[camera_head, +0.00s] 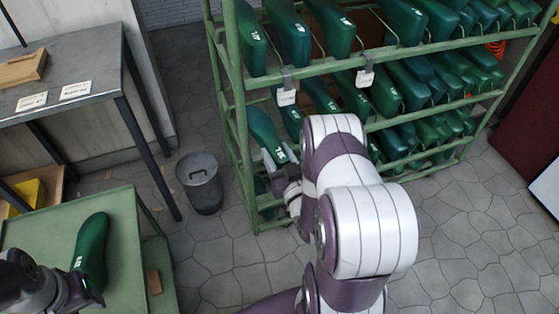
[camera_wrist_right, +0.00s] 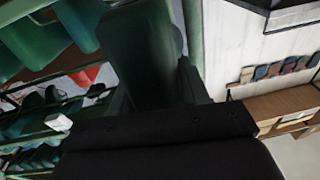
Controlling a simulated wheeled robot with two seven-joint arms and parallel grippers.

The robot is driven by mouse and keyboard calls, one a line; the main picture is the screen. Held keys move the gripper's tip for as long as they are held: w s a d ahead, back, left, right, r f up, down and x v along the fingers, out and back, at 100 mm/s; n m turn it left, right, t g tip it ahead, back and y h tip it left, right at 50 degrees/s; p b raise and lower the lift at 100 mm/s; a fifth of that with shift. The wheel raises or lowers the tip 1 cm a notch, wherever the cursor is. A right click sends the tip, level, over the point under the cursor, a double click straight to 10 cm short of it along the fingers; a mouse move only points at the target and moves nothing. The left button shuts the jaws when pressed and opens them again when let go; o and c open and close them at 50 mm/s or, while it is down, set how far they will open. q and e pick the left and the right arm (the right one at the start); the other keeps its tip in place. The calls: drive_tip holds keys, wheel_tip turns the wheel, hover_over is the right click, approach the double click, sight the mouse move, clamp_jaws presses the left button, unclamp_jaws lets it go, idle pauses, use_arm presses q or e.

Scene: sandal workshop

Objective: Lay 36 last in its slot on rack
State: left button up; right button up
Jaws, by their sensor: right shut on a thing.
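The green rack (camera_head: 308,70) holds rows of green lasts on several tiers. My right gripper (camera_head: 279,170) is at the rack's lower left, shut on a green last (camera_head: 263,130) that slants up into the left end of a lower tier. The last's white mark is too small to read surely. In the right wrist view the held last (camera_wrist_right: 140,55) reaches away from my dark gripper. Whether it rests on the rack is hidden. Another green last (camera_head: 93,248) lies on the green bench at the lower left. My left gripper (camera_head: 85,292) is at its near end; its jaws are unclear.
White tags (camera_head: 286,97) hang on the rack's rail. A grey bin (camera_head: 200,183) stands on the floor left of the rack. A grey table (camera_head: 70,75) with a wooden block (camera_head: 22,69) is at the upper left. Stone floor is clear at the right.

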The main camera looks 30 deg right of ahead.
sight(258, 117)
drive_tip(key=w+b, duration=0.1)
drive_tip(key=w, duration=0.1)
drive_tip(key=w+d+b, duration=0.1)
drive_tip(key=w, duration=0.2)
drive_tip(key=w+d+b, duration=0.1)
drive_tip(key=w, duration=0.1)
drive_tip(key=shift+w, duration=0.4)
drive_tip(key=shift+w+d+b, duration=0.25)
drive_tip(key=shift+w+b, duration=0.25)
drive_tip(key=shift+w, duration=0.65)
drive_tip(key=shift+w+d+b, duration=0.25)
drive_tip(key=shift+w+b, duration=0.3)
drive_tip(key=shift+w, duration=0.6)
drive_tip(key=shift+w+d+b, duration=0.25)
drive_tip(key=shift+w+b, duration=0.25)
drive_tip(key=shift+w, duration=0.65)
drive_tip(key=shift+w+f+b, duration=0.1)
drive_tip(key=shift+f+b, duration=0.25)
drive_tip(key=shift+f, duration=0.05)
drive_tip(key=shift+f+b, duration=0.65)
drive_tip(key=shift+f, duration=0.2)
drive_tip(key=shift+f+b, duration=0.35)
drive_tip(key=shift+f, duration=0.05)
